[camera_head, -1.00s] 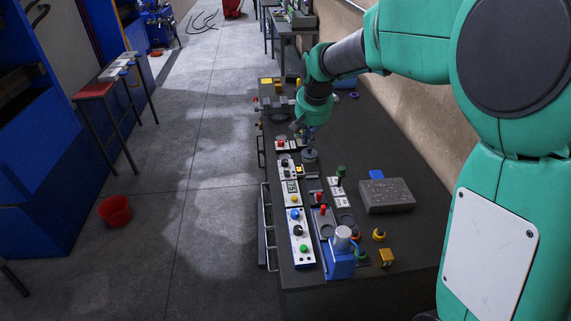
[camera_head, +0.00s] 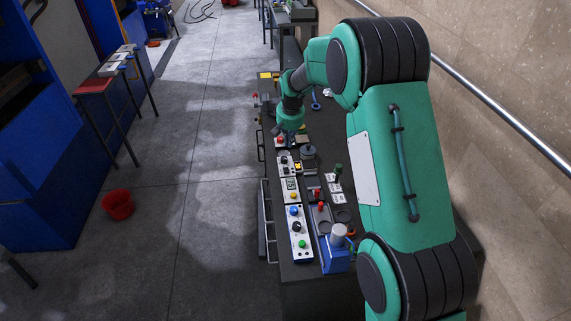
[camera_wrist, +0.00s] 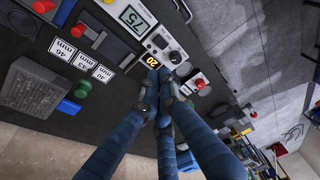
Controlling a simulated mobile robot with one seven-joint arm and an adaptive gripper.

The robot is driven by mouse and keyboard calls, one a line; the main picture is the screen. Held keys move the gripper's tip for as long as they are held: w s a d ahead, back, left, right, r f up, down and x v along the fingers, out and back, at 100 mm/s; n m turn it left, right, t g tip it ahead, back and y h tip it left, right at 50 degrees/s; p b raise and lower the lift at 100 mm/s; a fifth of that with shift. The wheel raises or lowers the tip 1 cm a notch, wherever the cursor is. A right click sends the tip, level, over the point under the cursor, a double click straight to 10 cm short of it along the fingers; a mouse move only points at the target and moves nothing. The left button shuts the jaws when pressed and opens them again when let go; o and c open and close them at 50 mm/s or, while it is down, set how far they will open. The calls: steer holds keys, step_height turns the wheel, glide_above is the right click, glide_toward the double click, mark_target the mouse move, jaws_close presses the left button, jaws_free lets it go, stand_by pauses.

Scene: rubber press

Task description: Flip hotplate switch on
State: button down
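A white control panel with a digital display (camera_head: 290,184) stands along the left edge of the dark bench. No label marks which one is the hotplate switch. My gripper (camera_wrist: 159,72) has its fingertips close together, with nothing seen between them. It is over the panel's end, close to the black knob; contact cannot be told.
A second white panel (camera_head: 299,236) has blue, black and green controls. A blue device with a grey cylinder (camera_head: 336,258) stands at the bench's near end. A dark block (camera_wrist: 33,88) and number cards (camera_wrist: 83,62) lie on the bench. The wall is at the right.

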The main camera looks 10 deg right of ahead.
steer(key=w+f, duration=0.1)
steer(key=f, duration=0.1)
steer(key=w+f+p, duration=0.1)
steer(key=shift+w+a+f, duration=0.2)
steer(key=shift+a+f, duration=0.15)
steer(key=shift+a, duration=0.05)
steer(key=shift+f, duration=0.1)
glide_above(285, 170)
steer(key=f, duration=1.2)
steer(key=shift+s, duration=0.35)
steer(key=shift+s+f+p, duration=0.15)
steer(key=shift+f+p, duration=0.15)
steer(key=shift+f, duration=0.45)
steer(key=shift+d+f+b, duration=0.1)
steer(key=shift+f+b, duration=0.1)
steer(key=shift+b, duration=0.2)
